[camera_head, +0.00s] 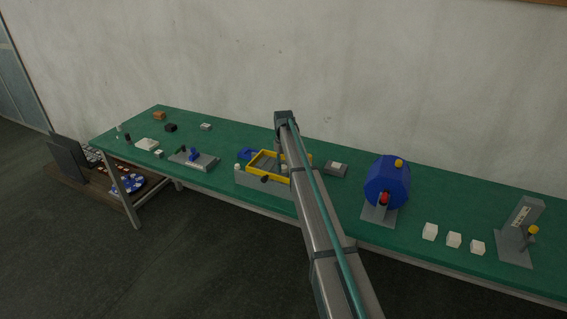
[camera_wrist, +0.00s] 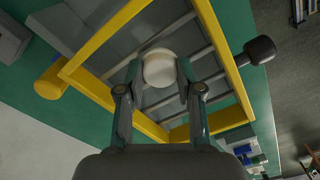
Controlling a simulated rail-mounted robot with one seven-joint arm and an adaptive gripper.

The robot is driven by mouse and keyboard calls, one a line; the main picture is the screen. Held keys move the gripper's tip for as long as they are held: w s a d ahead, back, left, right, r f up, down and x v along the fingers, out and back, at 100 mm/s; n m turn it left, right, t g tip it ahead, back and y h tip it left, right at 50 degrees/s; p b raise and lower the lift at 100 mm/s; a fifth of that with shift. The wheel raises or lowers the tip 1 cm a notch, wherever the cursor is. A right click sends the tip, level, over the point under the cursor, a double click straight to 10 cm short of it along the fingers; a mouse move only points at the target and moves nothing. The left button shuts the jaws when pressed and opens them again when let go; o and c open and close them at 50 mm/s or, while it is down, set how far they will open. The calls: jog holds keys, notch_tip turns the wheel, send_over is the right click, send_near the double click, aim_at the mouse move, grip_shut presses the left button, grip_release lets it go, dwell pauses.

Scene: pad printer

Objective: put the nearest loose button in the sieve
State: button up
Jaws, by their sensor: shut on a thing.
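The sieve (camera_head: 304,155) is a yellow rectangular frame with grey bars across it, standing mid-table. In the wrist view, its yellow frame (camera_wrist: 88,87) fills much of the picture, tilted in view. My gripper (camera_wrist: 160,76) is shut on a round white button (camera_wrist: 159,68), pinched between its two fingertips. The button appears over the grey bars inside the frame; I cannot tell its height above them.
A dark knob (camera_wrist: 260,49) sticks out from the sieve's side. A blue drum (camera_head: 385,180) stands to the right, with several white blocks (camera_head: 454,240) and a grey device (camera_head: 520,225) beyond. A grey slab (camera_head: 336,169) lies just right of the sieve. Small items lie leftward.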

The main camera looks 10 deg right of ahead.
jog(key=shift+f, duration=0.4)
dwell(0.3)
jog(key=o, duration=0.8)
jog(key=shift+r, duration=0.2)
jog(key=shift+r+p, duration=1.35)
jog(key=shift+r, duration=2.5)
